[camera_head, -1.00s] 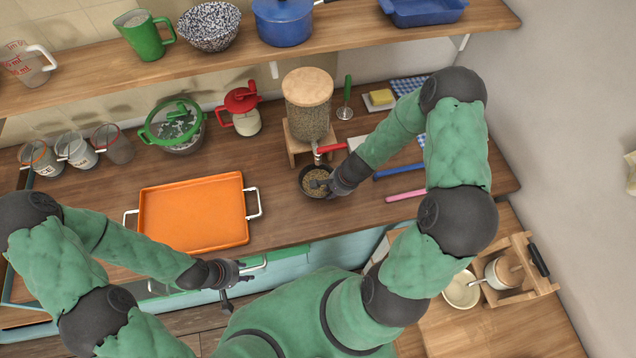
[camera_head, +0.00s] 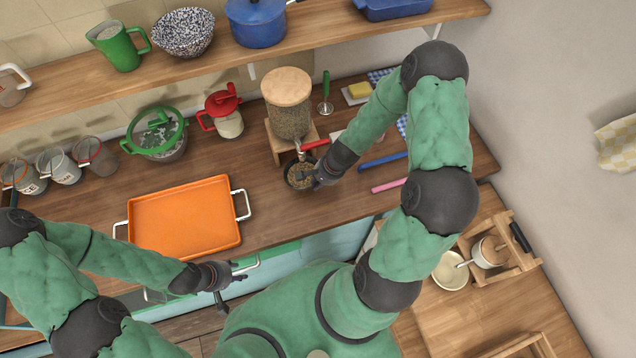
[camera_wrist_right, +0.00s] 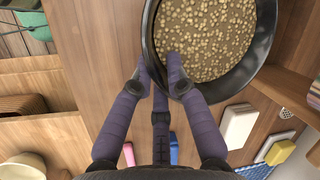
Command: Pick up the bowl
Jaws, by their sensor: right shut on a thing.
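The small dark bowl (camera_head: 291,184) holds tan grains and sits under the spout of the grain dispenser (camera_head: 289,112) on the counter. My right gripper (camera_head: 312,177) is at the bowl's right side. In the right wrist view the bowl (camera_wrist_right: 268,40) fills the upper part, and the fingers of my right gripper (camera_wrist_right: 160,80) are shut on its near rim, one finger inside over the grains. I cannot tell whether the bowl is clear of the counter. My left gripper (camera_head: 232,283) is open and empty in front of the counter, near the orange tray.
An orange tray (camera_head: 185,217) lies left of the bowl. A red-lidded jar (camera_head: 226,115) and a green-rimmed pot (camera_head: 160,137) stand behind it. Blue (camera_head: 383,162) and pink (camera_head: 388,185) sticks lie to the right. A shelf (camera_head: 215,65) with pots runs above.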

